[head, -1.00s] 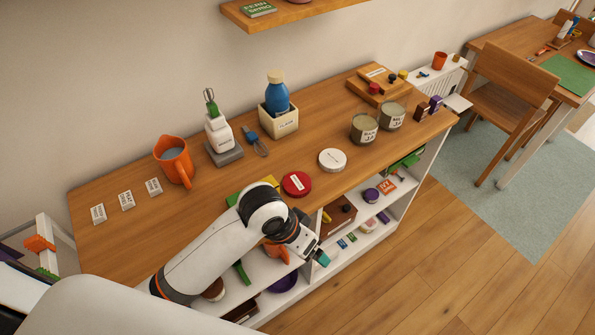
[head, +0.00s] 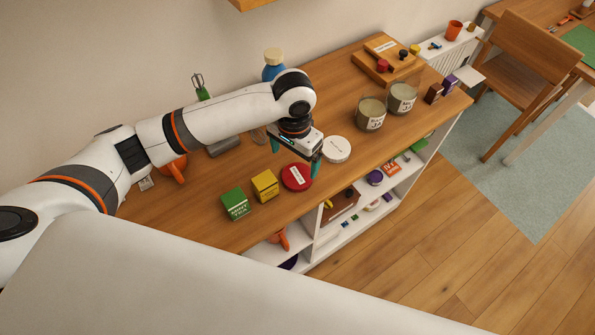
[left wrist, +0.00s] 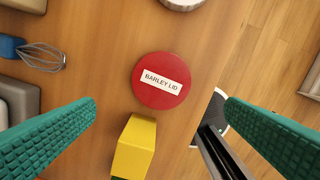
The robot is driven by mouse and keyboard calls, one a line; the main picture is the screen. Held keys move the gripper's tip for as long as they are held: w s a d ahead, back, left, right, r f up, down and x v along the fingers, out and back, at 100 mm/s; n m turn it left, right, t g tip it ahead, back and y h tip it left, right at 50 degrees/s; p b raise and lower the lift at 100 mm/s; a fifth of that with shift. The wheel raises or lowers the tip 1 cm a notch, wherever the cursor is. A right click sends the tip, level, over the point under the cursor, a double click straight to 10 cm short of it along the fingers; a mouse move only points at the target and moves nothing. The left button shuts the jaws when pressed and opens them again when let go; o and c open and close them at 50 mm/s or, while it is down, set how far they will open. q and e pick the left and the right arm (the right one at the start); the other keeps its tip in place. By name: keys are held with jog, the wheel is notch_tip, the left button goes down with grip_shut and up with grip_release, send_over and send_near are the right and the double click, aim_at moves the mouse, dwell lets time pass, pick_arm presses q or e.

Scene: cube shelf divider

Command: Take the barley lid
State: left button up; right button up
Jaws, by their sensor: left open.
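The barley lid is a round red disc with a white label (head: 296,178), lying flat on the wooden counter top near its front edge. In the left wrist view the red lid (left wrist: 161,80) reads "BARLEY LID" and lies between and just beyond the two green fingertips. My left gripper (head: 295,158) is open and empty, pointing down above the counter by the lid, apart from it. Its fingers also show in the left wrist view (left wrist: 162,106). My right gripper is not in view.
Two open jars (head: 371,114) (head: 402,98) stand to the right. A whisk (left wrist: 43,55) lies behind.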

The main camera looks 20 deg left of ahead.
aim_at(297, 175)
pick_arm(q)
notch_tip(297, 175, down, 2)
jog(key=shift+w+f, duration=0.15)
jog(key=shift+w+f+p, duration=0.1)
jog(key=shift+f+p, duration=0.2)
jog(key=shift+f, duration=0.3)
jog(key=f, duration=0.2)
jog(key=f+p, duration=0.1)
jog(key=shift+w+d+f, duration=0.1)
jog(key=shift+d+f, duration=0.15)
jog(key=shift+f, duration=0.45)
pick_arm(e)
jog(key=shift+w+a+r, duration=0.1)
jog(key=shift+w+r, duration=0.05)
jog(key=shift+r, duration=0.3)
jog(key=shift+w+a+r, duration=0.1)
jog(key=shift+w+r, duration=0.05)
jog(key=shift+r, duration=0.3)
